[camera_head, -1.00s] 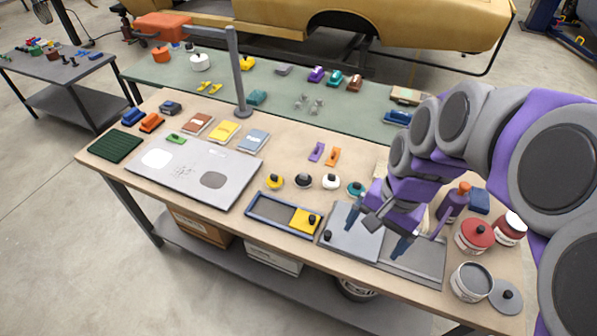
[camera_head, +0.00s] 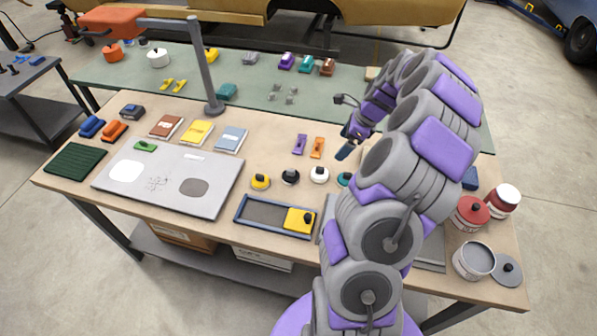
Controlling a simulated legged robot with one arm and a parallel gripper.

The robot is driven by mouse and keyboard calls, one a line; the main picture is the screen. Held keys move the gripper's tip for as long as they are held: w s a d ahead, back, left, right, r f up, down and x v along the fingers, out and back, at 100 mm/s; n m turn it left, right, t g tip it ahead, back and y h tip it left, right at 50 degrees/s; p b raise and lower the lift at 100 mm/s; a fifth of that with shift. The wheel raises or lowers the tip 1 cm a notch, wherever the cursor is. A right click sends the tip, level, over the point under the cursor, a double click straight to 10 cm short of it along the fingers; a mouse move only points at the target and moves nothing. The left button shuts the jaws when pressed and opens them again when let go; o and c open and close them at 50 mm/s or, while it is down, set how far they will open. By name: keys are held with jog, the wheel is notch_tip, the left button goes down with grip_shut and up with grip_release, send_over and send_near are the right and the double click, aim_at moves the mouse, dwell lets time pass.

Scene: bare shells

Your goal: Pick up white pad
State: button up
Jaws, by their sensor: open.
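The white pad (camera_head: 319,174) is a small round pad with a black knob on top. It stands on the wooden workbench (camera_head: 275,140) in a row of round pads: a yellow pad (camera_head: 260,181) and a black pad (camera_head: 290,176) to its left, a teal pad (camera_head: 345,179) to its right, partly hidden by my arm. My gripper (camera_head: 349,145) is open, above the bench, up and to the right of the white pad and apart from it. One blue-grey finger shows clearly; the other is hard to make out.
A blue-rimmed tray (camera_head: 242,217) with a yellow block (camera_head: 299,220) lies in front of the pads. Purple (camera_head: 299,144) and orange (camera_head: 317,147) pieces lie behind them. A grey panel (camera_head: 165,205) is at left, a metal post (camera_head: 207,75) behind. Red cans (camera_head: 470,212) stand at right.

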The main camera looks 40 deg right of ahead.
jog(key=b, duration=0.1)
send_near(322, 168)
jog(key=b+x, duration=0.2)
jog(key=x, duration=0.4)
jog(key=shift+d+f, duration=0.1)
jog(key=shift+f, duration=0.05)
jog(key=shift+w+d+f, duration=0.15)
jog(key=shift+d+f, duration=0.05)
jog(key=shift+f, duration=0.4)
jog(key=b+x, duration=0.2)
jog(key=x, duration=0.1)
jog(key=shift+w+a+f, duration=0.15)
jog(key=shift+a+f, duration=0.05)
jog(key=shift+a, duration=0.1)
jog(key=shift+w+a+f, duration=0.15)
jog(key=shift+a+f, duration=0.1)
jog(key=shift+a, duration=0.15)
jog(key=shift+d, duration=0.35)
jog(key=c, duration=0.6)
jog(key=shift+a, duration=0.25)
jog(key=c, duration=0.5)
jog(key=shift+d+r, duration=0.1)
jog(key=shift+r, duration=0.1)
